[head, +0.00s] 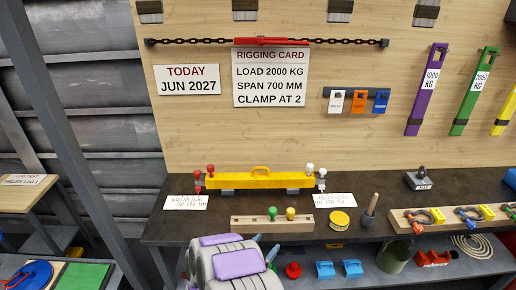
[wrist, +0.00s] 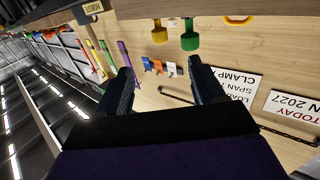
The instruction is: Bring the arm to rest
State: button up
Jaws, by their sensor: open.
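My gripper (wrist: 163,85) shows in the wrist view with its two dark fingers spread apart and nothing between them. In the head view my pale arm with purple panels is low in the middle, in front of the bench (head: 370,185). The wrist view is tilted and upside down, showing the wooden back panel (wrist: 240,50) beyond the fingers. A green-knobbed piece (wrist: 190,40) and a yellow-knobbed piece (wrist: 159,33) appear past the fingertips, apart from them.
A yellow beam (head: 260,180) lies on the bench behind a wooden block (head: 250,223) with green and yellow knobs. A yellow tin (head: 343,221) and a shackle rack (head: 470,222) stand to the right. A lower shelf holds blue and red parts and a green bucket (head: 393,257).

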jog(key=w+a+r+g+y, duration=0.3)
jog(key=w+a+r+y, duration=0.15)
jog(key=a+y, duration=0.5)
jog(key=s+a+r+n+g+y, duration=0.2)
jog(key=s+a+r+n+y, duration=0.15)
jog(key=r, duration=0.25)
jog(key=s+d+r+n+g+y, duration=0.1)
jog(key=s+d+r+n+g, duration=0.1)
jog(key=s, duration=0.5)
jog(key=s+d+r+n+g+y, duration=0.1)
jog(key=s+d+r+g, duration=0.2)
jog(key=s+r, duration=0.3)
jog(key=shift+s+d+n+g, duration=0.35)
jog(key=shift+s+d, duration=0.35)
jog(key=shift+s, duration=0.35)
jog(key=s+d+r+g+h, duration=0.1)
jog(key=s+d+g, duration=0.1)
jog(key=s+d, duration=0.3)
jog(key=s+d+r+g+h, duration=0.1)
jog(key=s+d+h, duration=0.1)
jog(key=s+d, duration=0.4)
jog(key=s+d+r+g+h, duration=0.1)
jog(key=s+d, duration=0.5)
jog(key=s, duration=0.7)
jog(key=shift+s+d+r+g, duration=0.15)
jog(key=shift+s+g, duration=0.1)
jog(key=shift+g, duration=0.6)
